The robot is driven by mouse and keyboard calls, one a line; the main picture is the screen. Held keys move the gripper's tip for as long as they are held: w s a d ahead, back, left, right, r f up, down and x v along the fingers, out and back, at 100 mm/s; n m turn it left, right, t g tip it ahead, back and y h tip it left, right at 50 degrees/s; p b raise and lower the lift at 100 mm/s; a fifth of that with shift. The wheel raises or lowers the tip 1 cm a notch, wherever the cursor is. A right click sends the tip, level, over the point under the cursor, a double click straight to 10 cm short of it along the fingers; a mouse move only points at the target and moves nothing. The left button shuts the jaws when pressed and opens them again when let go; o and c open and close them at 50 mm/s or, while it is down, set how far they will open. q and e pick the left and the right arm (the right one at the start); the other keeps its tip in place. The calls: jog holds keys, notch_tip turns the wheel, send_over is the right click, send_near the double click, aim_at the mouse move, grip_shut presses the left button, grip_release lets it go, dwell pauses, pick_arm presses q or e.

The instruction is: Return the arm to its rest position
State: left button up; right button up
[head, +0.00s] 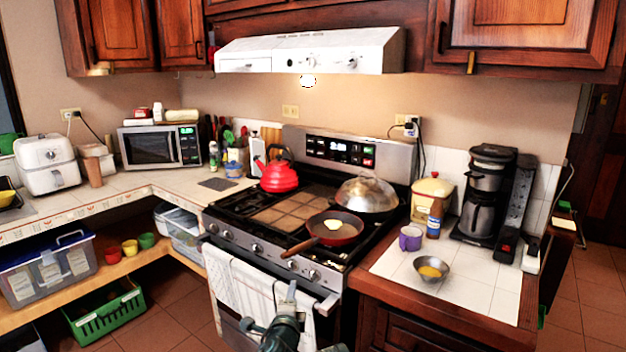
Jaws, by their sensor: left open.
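My left gripper (286,306) shows at the bottom middle of the head view, in front of the stove (265,246) and the towels (246,291) hanging on its oven door. It is open and I see nothing between its fingers. It overlaps the towels in the picture; I cannot tell how far it is from them. The lower part of the arm is cut off by the frame edge. My right gripper is not in view.
A red pan (336,234) with its handle toward the front, a red kettle (279,174) and a lidded pan (368,192) are on the stove. A metal bowl (432,269) and a purple cup (411,238) stand on the right counter. Floor shows at lower left.

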pick_arm(q)
jog(key=s+a+f+n+g+y+p, duration=0.3)
jog(key=s+f+n+g+p, duration=0.3)
jog(key=s+f+n+g, duration=0.4)
jog(key=s+d+n+g+p, duration=0.2)
jog(key=s+n+g, duration=0.3)
jog(key=s, duration=0.7)
jog(key=shift+s+r+g+h, duration=0.15)
jog(key=shift+s+g+h, duration=0.2)
jog(key=shift+g, duration=0.35)
jog(key=shift+d, duration=0.1)
